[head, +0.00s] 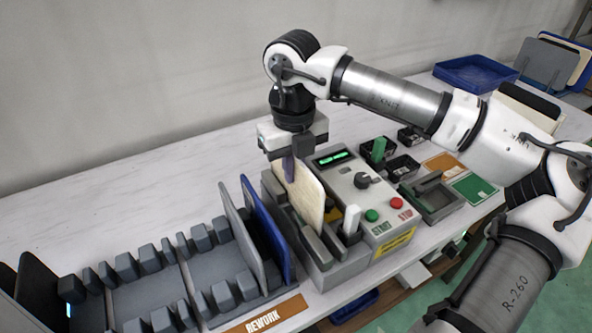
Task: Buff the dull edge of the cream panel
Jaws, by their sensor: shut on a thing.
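The cream panel (306,197) stands upright at the left part of a grey buffing machine (352,182). Its lower edge is down among the machine's grey blocks, so I cannot see that edge or tell how deep it sits. My gripper (289,168) is above the machine, pointing down, shut on the panel's top. The machine has a lit green display (333,158), a dark knob (362,180), a green button (371,215) and a red button (396,202). A white lever (351,220) stands up near its front.
A grey slotted rack (150,296) at the left holds a grey panel (236,222) and a blue panel (266,228) close beside the machine. Black bins (403,167) and a grey fixture (434,200) stand right of it. A blue tray (474,73) lies at the back.

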